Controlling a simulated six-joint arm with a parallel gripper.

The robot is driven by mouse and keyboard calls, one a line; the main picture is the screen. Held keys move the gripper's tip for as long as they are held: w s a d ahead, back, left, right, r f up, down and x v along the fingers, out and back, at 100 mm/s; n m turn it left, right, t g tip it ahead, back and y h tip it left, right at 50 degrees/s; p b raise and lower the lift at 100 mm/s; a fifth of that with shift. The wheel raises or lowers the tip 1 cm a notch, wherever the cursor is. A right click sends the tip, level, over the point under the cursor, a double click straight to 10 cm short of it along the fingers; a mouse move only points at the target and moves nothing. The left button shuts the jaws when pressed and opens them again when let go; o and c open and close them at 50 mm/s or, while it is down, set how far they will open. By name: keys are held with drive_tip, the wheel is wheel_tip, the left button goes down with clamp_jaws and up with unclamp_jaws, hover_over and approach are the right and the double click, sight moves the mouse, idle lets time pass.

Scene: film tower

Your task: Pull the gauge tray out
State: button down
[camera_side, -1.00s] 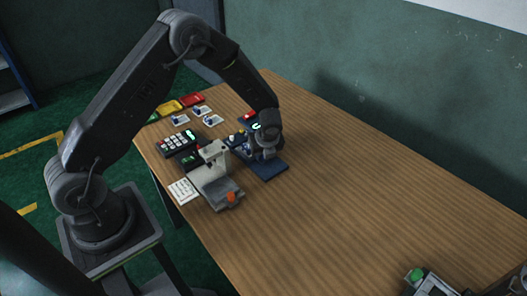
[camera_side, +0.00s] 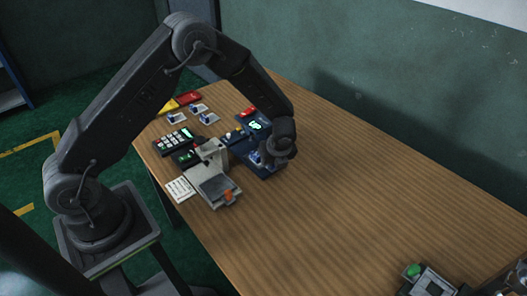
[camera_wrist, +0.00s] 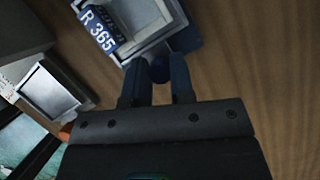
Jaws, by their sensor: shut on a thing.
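The gauge tray (camera_wrist: 147,22) is a pale square frame at the top of the wrist view, with a blue label reading "R 365" on its left edge. A round dark blue knob (camera_wrist: 160,66) stands at its near edge. My gripper (camera_wrist: 160,78) is shut on this knob, one finger on each side. In the side view my gripper (camera_side: 266,158) is low over the dark blue base of a station (camera_side: 266,172). The station's display (camera_side: 257,126) glows green and seems to read "UP". The wrist hides most of the tray there.
A grey press-like device (camera_side: 219,190) with an orange tab stands left of the station. The table right of my gripper is clear up to a green-topped device (camera_side: 414,270).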

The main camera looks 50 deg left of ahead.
drive_tip(key=shift+d, duration=0.9)
drive_tip(key=c, duration=1)
unclamp_jaws()
drive_tip(key=v, duration=1.3)
drive_tip(key=shift+d+r, duration=0.1)
drive_tip(key=shift+r, duration=0.3)
